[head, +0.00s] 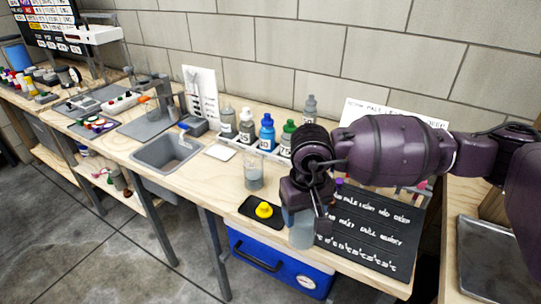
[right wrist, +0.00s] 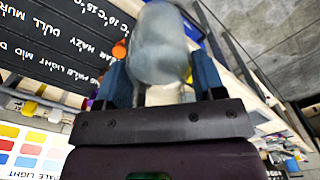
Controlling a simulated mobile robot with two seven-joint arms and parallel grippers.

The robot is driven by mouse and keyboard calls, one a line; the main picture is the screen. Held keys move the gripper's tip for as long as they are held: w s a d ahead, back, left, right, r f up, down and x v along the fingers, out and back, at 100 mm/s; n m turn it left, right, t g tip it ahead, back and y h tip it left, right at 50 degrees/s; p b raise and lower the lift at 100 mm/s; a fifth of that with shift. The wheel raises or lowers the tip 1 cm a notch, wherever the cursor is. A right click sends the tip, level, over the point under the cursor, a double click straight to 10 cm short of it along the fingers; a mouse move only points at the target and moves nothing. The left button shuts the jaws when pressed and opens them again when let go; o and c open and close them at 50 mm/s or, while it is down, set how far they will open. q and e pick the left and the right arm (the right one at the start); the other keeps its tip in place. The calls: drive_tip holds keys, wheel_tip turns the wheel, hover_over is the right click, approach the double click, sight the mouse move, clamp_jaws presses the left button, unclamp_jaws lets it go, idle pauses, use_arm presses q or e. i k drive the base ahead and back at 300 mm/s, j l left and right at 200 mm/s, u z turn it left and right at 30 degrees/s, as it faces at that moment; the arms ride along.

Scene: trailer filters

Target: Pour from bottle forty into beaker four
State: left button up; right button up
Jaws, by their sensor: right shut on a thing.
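My right gripper (head: 306,208) is shut on a translucent grey-blue container (head: 301,232), held near the table's front edge. In the right wrist view the container (right wrist: 160,45) sits between the blue finger pads (right wrist: 165,85); I see no readable number on it. A clear beaker (head: 254,177) with greyish contents stands on the table left of the gripper. Several labelled bottles stand behind it, including a blue one (head: 267,132), a green-capped one (head: 289,136) and a grey one (head: 228,122). My left gripper is out of view.
A yellow knob-like object (head: 264,210) lies on a black pad (head: 250,219) beside the gripper. A black lettered board (head: 375,235) lies to the right.

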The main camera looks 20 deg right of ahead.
sight(252, 159)
drive_tip(key=i+j, duration=1.1)
drive_tip(key=j, duration=0.15)
drive_tip(key=i+j, duration=0.5)
drive_tip(key=j, duration=0.15)
drive_tip(key=i+z, duration=0.1)
drive_tip(key=z, duration=1.05)
